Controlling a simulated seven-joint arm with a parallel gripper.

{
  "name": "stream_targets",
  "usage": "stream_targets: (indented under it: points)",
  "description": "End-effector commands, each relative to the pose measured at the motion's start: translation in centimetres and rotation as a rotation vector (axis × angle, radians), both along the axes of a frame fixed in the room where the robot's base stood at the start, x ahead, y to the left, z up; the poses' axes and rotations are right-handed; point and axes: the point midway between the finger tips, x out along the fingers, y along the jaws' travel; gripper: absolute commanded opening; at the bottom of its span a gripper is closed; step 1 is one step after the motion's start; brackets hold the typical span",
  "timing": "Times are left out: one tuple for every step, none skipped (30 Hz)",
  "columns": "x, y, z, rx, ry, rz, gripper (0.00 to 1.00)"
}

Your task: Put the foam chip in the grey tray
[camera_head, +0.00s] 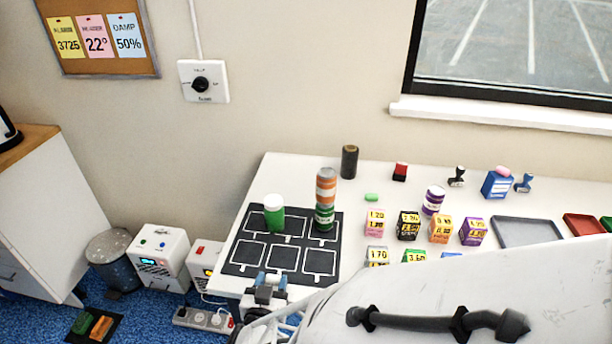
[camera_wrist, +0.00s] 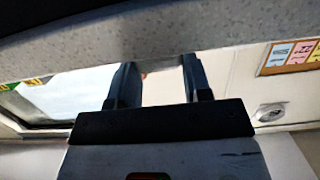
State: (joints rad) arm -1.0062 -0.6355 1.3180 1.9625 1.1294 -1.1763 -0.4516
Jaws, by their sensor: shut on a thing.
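The grey tray (camera_head: 526,231) lies flat on the right of the white table in the head view, with nothing visible in it. My gripper (camera_head: 270,281) is at the table's front left edge, just before the black mat, far left of the tray. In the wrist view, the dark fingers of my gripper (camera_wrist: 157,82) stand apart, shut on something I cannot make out. A small rounded green piece (camera_head: 371,197) lies at the table's back, and a pink piece (camera_head: 503,171) sits on a blue box. I cannot tell which thing is the foam chip.
The black mat (camera_head: 240,256) bears a green jar (camera_head: 274,215) and a tall striped stack (camera_head: 325,200). Several price-marked cubes (camera_head: 441,231) stand between mat and tray. A red tray (camera_head: 584,225) is right of the grey one. A speckled grey band (camera_wrist: 160,35) crosses the wrist view.

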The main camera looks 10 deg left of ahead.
Motion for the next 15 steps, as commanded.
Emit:
stream_targets:
  points:
    - [0.7, -0.1, 0.1, 0.002, -0.001, -0.003, 0.23]
    - [1.0, -0.1, 0.1, 0.001, -0.002, -0.004, 0.23]
    - [1.4, -0.1, 0.1, 0.002, -0.001, -0.003, 0.23]
    - [1.7, -0.1, 0.1, 0.002, -0.001, -0.003, 0.23]
    - [2.0, -0.1, 0.0, 0.002, -0.001, -0.002, 0.23]
    - [2.3, 0.0, 0.0, 0.002, 0.0, -0.002, 0.23]
    - [2.5, 0.0, 0.0, 0.002, 0.0, -0.002, 0.23]
    - [2.7, 0.0, 0.0, 0.002, 0.0, -0.002, 0.23]
    - [2.9, 0.0, 0.0, 0.002, -0.001, -0.002, 0.23]
    - [3.0, 0.0, 0.0, 0.002, -0.001, -0.002, 0.23]
    - [3.1, 0.0, 0.0, 0.002, -0.001, -0.002, 0.23]
    - [3.1, 0.0, 0.0, 0.001, -0.001, -0.001, 0.23]
    - [3.2, 0.0, 0.0, 0.001, -0.001, -0.001, 0.23]
    - [3.2, 0.0, 0.0, 0.001, -0.001, -0.001, 0.23]
    - [3.2, 0.0, 0.0, 0.001, -0.001, -0.001, 0.23]
